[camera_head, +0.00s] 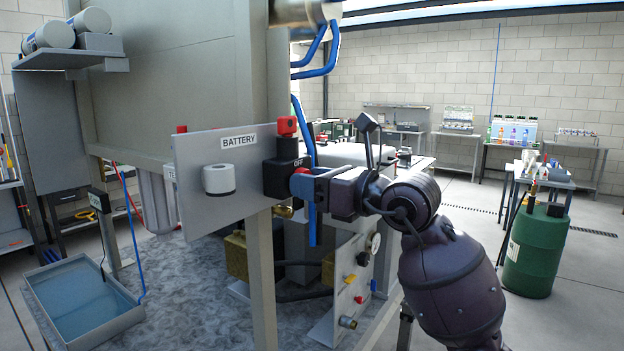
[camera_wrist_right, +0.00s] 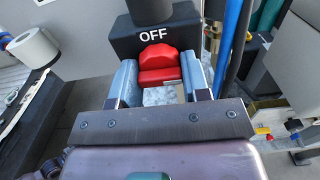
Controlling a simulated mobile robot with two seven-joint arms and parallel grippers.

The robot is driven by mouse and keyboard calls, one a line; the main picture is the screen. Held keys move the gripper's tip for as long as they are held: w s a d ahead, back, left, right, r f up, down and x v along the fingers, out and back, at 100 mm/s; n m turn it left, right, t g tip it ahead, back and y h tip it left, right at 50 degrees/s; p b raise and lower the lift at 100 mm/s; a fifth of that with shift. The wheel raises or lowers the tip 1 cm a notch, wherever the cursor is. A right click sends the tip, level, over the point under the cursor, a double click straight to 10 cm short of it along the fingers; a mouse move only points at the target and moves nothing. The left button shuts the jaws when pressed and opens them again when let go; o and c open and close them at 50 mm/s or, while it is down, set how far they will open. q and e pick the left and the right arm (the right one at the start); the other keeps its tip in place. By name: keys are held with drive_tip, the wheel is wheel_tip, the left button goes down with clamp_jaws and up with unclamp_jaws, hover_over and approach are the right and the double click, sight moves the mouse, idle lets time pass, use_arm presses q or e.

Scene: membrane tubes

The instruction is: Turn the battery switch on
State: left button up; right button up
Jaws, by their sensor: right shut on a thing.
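The grey panel labelled BATTERY (camera_head: 215,150) carries a black switch box (camera_head: 284,172) at its right end. In the right wrist view this black box (camera_wrist_right: 185,38) shows the word OFF. A red handle (camera_wrist_right: 160,58) sticks out of its front below that word. My right gripper (camera_head: 303,184) is at the box. In the right wrist view its two blue-grey fingers (camera_wrist_right: 160,78) stand either side of the red handle, shut on it. In the head view the fingers hide most of the handle. My left gripper is in neither view.
A red-capped post (camera_head: 287,126) rises from the top of the black box. A white cylinder (camera_head: 219,179) sits on the panel to its left. Blue pipes (camera_head: 312,220) run close behind the box. A gauge panel (camera_head: 352,285) stands below. A green drum (camera_head: 537,250) stands at the right.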

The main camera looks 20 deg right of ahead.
idle(0.3)
drive_tip(key=o, duration=0.5)
drive_tip(key=shift+c, duration=0.2)
drive_tip(key=o, duration=0.5)
drive_tip(key=shift+c, duration=0.2)
drive_tip(key=b+v, duration=0.1)
drive_tip(key=v, duration=0.9)
drive_tip(key=shift+s+d, duration=0.25)
drive_tip(key=shift+s, duration=0.05)
